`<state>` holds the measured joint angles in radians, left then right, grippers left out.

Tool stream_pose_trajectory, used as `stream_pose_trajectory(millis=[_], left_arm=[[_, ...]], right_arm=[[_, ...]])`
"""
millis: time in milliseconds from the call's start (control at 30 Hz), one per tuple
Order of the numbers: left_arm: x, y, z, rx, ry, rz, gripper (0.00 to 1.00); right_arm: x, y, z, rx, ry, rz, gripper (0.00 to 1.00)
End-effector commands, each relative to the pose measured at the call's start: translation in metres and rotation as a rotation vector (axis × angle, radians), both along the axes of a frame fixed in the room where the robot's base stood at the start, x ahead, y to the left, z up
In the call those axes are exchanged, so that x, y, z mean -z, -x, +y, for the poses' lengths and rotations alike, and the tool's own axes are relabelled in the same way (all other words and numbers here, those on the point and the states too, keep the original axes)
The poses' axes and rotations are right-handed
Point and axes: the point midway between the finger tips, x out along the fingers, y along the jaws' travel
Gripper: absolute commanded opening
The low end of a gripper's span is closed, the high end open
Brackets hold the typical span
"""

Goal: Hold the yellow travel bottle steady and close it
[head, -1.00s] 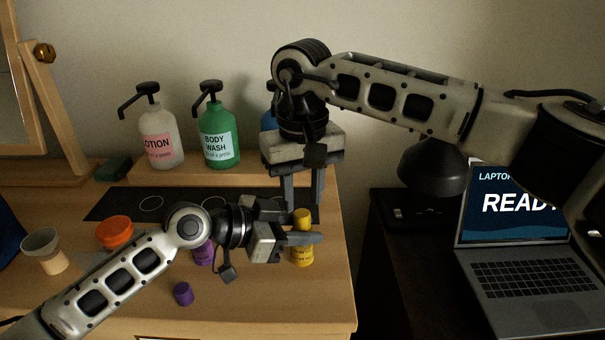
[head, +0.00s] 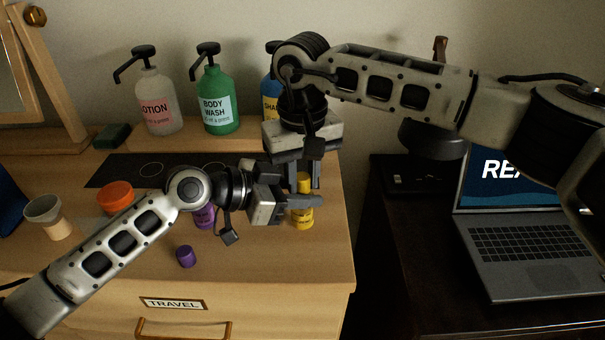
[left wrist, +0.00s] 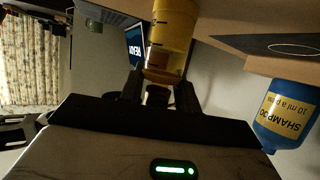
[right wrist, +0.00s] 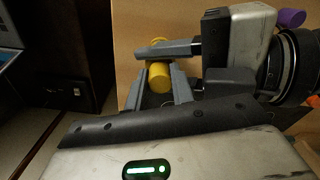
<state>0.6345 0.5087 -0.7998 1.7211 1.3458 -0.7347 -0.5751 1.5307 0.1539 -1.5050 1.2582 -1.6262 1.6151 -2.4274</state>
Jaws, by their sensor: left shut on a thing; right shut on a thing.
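The yellow travel bottle (head: 303,218) stands upright near the right edge of the wooden dresser top. My left gripper (head: 300,203) is shut around its body from the left; the bottle also shows between the fingers in the left wrist view (left wrist: 170,40). The yellow cap (head: 304,184) is at the bottle's top, and my right gripper (head: 303,178) is shut on it from above. The cap also shows between the right fingers in the right wrist view (right wrist: 158,76). Fingers hide the joint between cap and bottle, so I cannot tell how tightly it sits.
A purple bottle (head: 204,217) is partly behind my left arm, with a purple cap (head: 185,256) in front. An orange dish (head: 115,197) and a cup (head: 48,215) stand left. Lotion (head: 158,103), body wash (head: 218,102) and blue shampoo (head: 270,98) pumps stand behind. A laptop (head: 525,250) is right.

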Motion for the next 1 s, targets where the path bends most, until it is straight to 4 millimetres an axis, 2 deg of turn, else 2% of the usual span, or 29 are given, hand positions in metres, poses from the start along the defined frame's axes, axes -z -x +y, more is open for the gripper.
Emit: stream_pose_trajectory(millis=[267, 533, 567, 600, 633, 867, 1000], left_arm=[[0.0013, 0.0003, 0.0004, 0.001, -0.002, 0.002, 0.0], [0.0014, 0.0003, 0.0005, 0.001, -0.002, 0.002, 0.0], [0.0014, 0.0003, 0.0005, 0.001, -0.002, 0.002, 0.0], [0.0014, 0.0003, 0.0005, 0.001, -0.002, 0.002, 0.0], [0.0014, 0.0003, 0.0005, 0.001, -0.002, 0.002, 0.0], [0.0014, 0.0003, 0.0002, 0.001, -0.002, 0.002, 0.0], [0.0014, 0.0004, 0.0001, 0.001, -0.002, 0.002, 0.0]], right_arm=[[-0.0001, -0.0004, -0.0005, 0.281, 0.002, -0.002, 0.0], [-0.0001, -0.0005, -0.0007, 0.297, 0.002, -0.002, 0.0], [-0.0001, -0.0005, -0.0007, 0.297, 0.002, -0.002, 0.29], [-0.0001, -0.0005, -0.0007, 0.297, 0.002, -0.002, 0.4], [-0.0001, -0.0005, -0.0007, 0.296, 0.002, -0.002, 0.45], [-0.0002, 0.0, 0.0003, 0.293, 0.0, -0.001, 0.45], [-0.0066, 0.0, 0.0012, 0.292, -0.002, -0.001, 0.45]])
